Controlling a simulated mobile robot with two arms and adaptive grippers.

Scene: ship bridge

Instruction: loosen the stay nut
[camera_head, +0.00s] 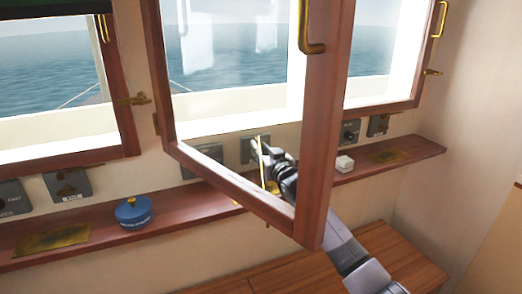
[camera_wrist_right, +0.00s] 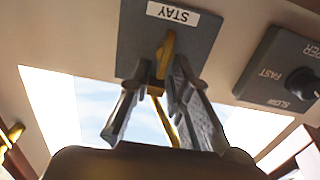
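The brass stay nut (camera_wrist_right: 166,50) stands out from a dark grey plate labelled STAY (camera_wrist_right: 190,45) in the right wrist view. A thin brass rod (camera_wrist_right: 166,122) runs down from beside it. The fingers of my right gripper (camera_wrist_right: 160,75) are on either side of the nut, with the tips very close to it. I cannot tell whether they press on it. In the head view my right gripper (camera_head: 268,160) is behind the open window sash (camera_head: 235,188), close to the wall plates under the window. My left gripper is out of view.
The wooden sash post (camera_head: 325,130) stands in front of my right arm. A FAST/SLOW knob (camera_wrist_right: 295,80) is right of the stay plate.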

